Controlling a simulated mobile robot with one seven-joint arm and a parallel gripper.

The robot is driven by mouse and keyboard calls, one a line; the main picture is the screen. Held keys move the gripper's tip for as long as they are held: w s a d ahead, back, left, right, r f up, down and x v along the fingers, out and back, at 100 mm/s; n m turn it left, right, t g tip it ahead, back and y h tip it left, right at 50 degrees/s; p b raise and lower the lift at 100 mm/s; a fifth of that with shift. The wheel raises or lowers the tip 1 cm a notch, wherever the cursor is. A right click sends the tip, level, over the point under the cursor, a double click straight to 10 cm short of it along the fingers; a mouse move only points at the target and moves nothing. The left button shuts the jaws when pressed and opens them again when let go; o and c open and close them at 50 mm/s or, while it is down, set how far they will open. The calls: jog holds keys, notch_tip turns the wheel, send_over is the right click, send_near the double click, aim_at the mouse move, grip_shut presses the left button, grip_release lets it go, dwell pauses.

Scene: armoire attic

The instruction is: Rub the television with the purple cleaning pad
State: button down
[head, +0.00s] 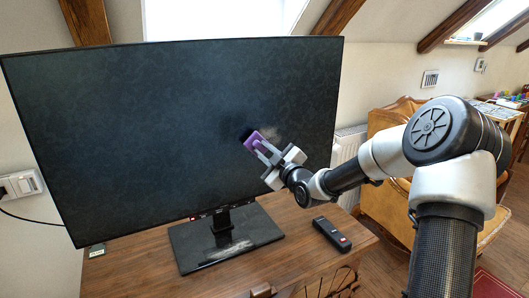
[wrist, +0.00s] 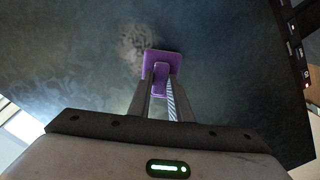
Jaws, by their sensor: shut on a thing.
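The television (head: 150,120) is a large dark flat screen on a black stand, standing on a wooden table. Its screen fills most of the wrist view (wrist: 70,60). My gripper (head: 264,151) is shut on the purple cleaning pad (head: 254,140), at the right part of the screen. In the wrist view the pad (wrist: 161,60) sits between the fingertips (wrist: 161,78), against or very close to the screen; exact contact cannot be told. A pale smudge (wrist: 135,42) shows on the screen beside the pad, and faintly in the head view.
The wooden table (head: 130,275) carries the television stand (head: 228,238) and a black remote (head: 331,235) at its right. A power outlet (head: 20,185) is on the left wall. A brown leather armchair (head: 385,205) and white radiator (head: 347,148) stand to the right.

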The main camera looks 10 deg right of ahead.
jog(key=shift+b+x, duration=0.4)
jog(key=shift+x, duration=0.5)
jog(key=shift+d, duration=0.1)
jog(key=shift+w+d, duration=0.55)
jog(key=shift+d, duration=1.2)
jog(key=shift+w+d, duration=0.6)
jog(key=shift+d, duration=1.1)
jog(key=shift+w+d, duration=0.55)
jog(key=shift+d, duration=1.2)
jog(key=shift+w, duration=0.1)
